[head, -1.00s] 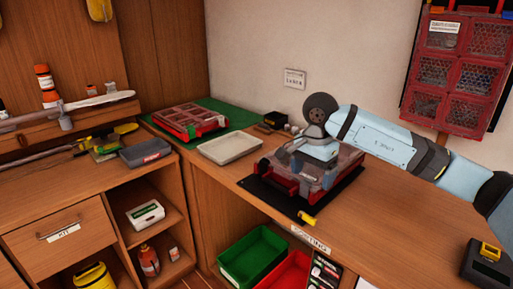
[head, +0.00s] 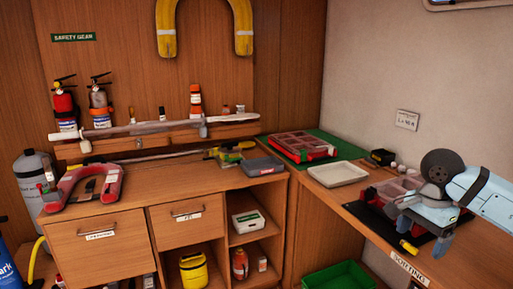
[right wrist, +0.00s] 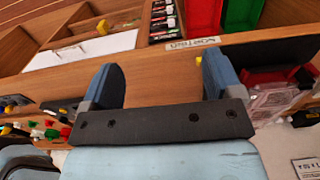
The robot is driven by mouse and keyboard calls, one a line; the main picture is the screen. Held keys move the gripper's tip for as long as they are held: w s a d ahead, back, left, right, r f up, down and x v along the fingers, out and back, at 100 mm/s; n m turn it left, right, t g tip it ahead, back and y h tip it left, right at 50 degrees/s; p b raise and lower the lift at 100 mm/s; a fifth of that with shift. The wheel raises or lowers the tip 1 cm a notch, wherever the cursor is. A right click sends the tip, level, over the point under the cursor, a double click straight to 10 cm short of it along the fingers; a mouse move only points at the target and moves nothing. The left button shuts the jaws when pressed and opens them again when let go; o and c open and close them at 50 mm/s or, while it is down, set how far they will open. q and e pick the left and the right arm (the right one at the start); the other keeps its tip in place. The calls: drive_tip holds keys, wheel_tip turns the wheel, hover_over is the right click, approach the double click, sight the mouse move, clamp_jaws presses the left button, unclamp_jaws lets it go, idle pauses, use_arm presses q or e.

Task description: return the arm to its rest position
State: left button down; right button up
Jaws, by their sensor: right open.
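My right gripper (head: 423,232) is at the right of the head view, over the front part of the black mat (head: 365,212) and beside the red case with clear compartments (head: 388,192). In the right wrist view the gripper (right wrist: 161,85) has its two blue fingers wide apart, with only bare bench wood showing between them. My right arm (head: 490,195) reaches in from the right edge. My left gripper is not in view.
A small yellow object (head: 408,246) lies by the mat's front edge. A pale tray (head: 337,174) and a red organizer (head: 302,147) on a green mat stand farther back. A green bin (head: 338,277) sits below the bench. In the wrist view, bench wood (right wrist: 160,75) is clear.

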drive_tip(key=s+a+f+m+g+y, duration=0.1)
drive_tip(key=s+a+f+y, duration=0.1)
drive_tip(key=a+f+y, duration=0.35)
drive_tip(key=s+a+f+g+y, duration=0.1)
drive_tip(key=s+a+f+y, duration=0.1)
drive_tip(key=a, duration=0.7)
drive_tip(key=s+a+r+m+t+y, duration=0.1)
drive_tip(key=s+a+m+t+y, duration=0.4)
drive_tip(key=a+m+y, duration=0.85)
drive_tip(key=s+d+f+m+t+h, duration=0.1)
drive_tip(key=d+f+m+t+h, duration=0.45)
drive_tip(key=m, duration=0.95)
drive_tip(key=s+d+f+m+t+h, duration=0.1)
drive_tip(key=d+f+m+t+h, duration=0.1)
drive_tip(key=f+m+t+h, duration=0.95)
drive_tip(key=s+d+f+m+g, duration=0.3)
drive_tip(key=s+f+m+g, duration=0.65)
drive_tip(key=s+m, duration=0.45)
use_arm(q)
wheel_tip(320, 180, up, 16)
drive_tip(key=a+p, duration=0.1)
drive_tip(key=p, duration=1.9)
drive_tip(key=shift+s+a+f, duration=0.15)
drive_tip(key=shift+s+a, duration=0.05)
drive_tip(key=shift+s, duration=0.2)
use_arm(e)
wheel_tip(320, 180, up, 16)
drive_tip(key=d, duration=0.1)
drive_tip(key=shift+w+d+h, duration=0.2)
drive_tip(key=shift+h, duration=0.2)
